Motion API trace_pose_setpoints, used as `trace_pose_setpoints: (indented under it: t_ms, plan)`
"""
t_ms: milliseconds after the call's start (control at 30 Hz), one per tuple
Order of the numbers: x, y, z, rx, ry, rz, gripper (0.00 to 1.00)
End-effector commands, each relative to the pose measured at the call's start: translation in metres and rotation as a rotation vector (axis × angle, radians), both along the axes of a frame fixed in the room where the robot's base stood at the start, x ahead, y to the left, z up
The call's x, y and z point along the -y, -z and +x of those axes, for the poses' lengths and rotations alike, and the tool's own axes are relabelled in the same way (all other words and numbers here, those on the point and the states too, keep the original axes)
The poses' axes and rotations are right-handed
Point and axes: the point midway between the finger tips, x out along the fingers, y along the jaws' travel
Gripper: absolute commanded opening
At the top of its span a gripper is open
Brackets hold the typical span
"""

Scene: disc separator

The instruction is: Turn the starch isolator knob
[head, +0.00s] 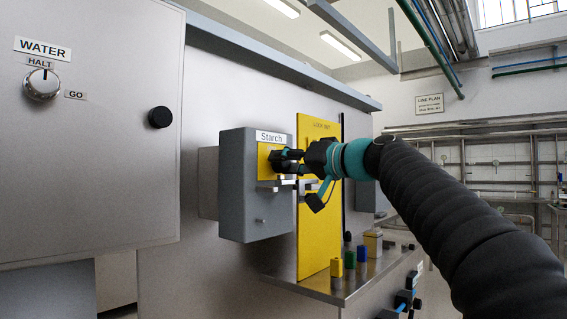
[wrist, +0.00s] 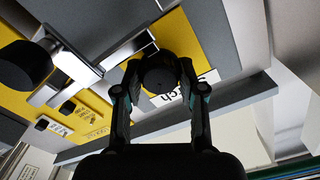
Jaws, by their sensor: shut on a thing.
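The starch isolator is a grey box (head: 238,190) with a "Starch" label (head: 270,137) and a yellow plate (head: 264,161) on its front. Its black round knob (wrist: 160,76) shows in the wrist view between my fingers, in front of the yellow plate. My gripper (head: 283,160) is shut on the knob, one finger on each side; it also shows in the wrist view (wrist: 159,88). In the head view the fingers hide most of the knob, and its pointing direction cannot be told. The "Starch" label is partly hidden behind the knob and finger in the wrist view.
Metal hasp parts (head: 277,186) sit just below the knob. A yellow lock-out board (head: 319,240) stands right behind, above a shelf (head: 330,292) with several small coloured padlocks. At left a panel (head: 90,140) carries the WATER knob (head: 41,85) and a black knob (head: 160,117).

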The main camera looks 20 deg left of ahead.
Motion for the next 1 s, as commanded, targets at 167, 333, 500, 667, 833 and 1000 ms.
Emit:
trace_pose_setpoints:
  t_ms: [167, 333, 500, 667, 833, 1000]
  plan:
    - [0.0012, 0.0008, 0.0016, -0.116, 0.003, 0.047, 0.05]
    - [0.0013, 0.0012, 0.0018, -0.197, 0.003, 0.081, 0.05]
    - [0.0013, 0.0014, 0.0021, -0.247, 0.004, 0.101, 0.05]
    - [0.0012, 0.0016, 0.0022, -0.268, 0.004, 0.110, 0.05]
    - [0.0013, 0.0018, 0.0022, -0.273, 0.004, 0.112, 0.05]
    - [0.0013, 0.0018, 0.0022, -0.272, 0.004, 0.111, 0.05]
